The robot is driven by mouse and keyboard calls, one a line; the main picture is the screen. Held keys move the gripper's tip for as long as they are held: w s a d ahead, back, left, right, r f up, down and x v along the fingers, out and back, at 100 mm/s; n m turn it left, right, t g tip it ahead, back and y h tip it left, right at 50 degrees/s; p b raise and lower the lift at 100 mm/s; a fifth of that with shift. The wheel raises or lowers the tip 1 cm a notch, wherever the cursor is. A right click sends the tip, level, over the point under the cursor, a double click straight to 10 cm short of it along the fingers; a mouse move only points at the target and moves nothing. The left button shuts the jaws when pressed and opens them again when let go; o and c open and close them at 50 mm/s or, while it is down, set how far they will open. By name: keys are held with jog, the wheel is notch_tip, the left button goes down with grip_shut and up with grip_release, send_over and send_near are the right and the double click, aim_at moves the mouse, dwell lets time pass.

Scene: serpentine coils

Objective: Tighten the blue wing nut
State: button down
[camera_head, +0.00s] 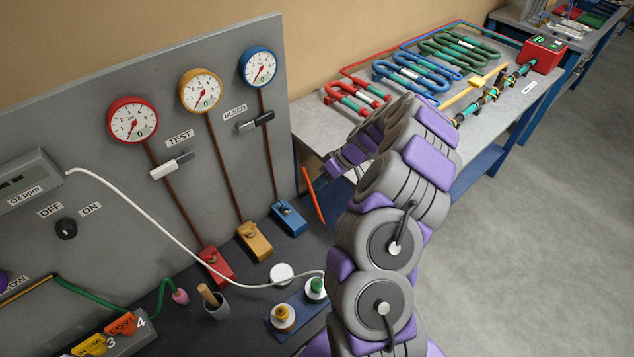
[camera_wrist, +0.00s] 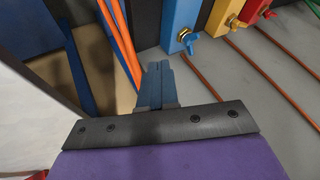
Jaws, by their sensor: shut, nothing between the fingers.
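The blue wing nut (camera_head: 284,207) sits on a blue block (camera_head: 290,222) at the foot of the rightmost gauge line. In the wrist view the blue wing nut (camera_wrist: 188,41) shows beside a brass fitting on the lower end of the blue block (camera_wrist: 180,14). My gripper (camera_wrist: 157,66) is shut and empty, its blue-grey fingers together. In the wrist view the fingertips are below and left of the wing nut, apart from it. In the head view my purple wrist is up and right of the blue block, and its fingers are hard to make out.
A yellow block (camera_head: 254,241) and a red block (camera_head: 216,265) with similar nuts stand left of the blue one. Orange tubes (camera_wrist: 122,42) run close to the left of my fingers. A bench with coils (camera_head: 459,50) lies behind my arm.

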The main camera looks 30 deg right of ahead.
aim_at(285, 206)
jog(key=x, duration=0.5)
jog(key=shift+a+f+b, duration=0.2)
jog(key=shift+a+b, duration=0.15)
jog(key=shift+b, duration=0.05)
jog(key=a, duration=0.4)
jog(key=shift+s+a+f, duration=0.1)
jog(key=shift+s+a, duration=0.15)
jog(key=shift+s, duration=0.05)
jog(key=shift+s+d, duration=0.15)
jog(key=shift+d, duration=0.05)
jog(key=shift+a, duration=0.2)
jog(key=shift+b, duration=0.3)
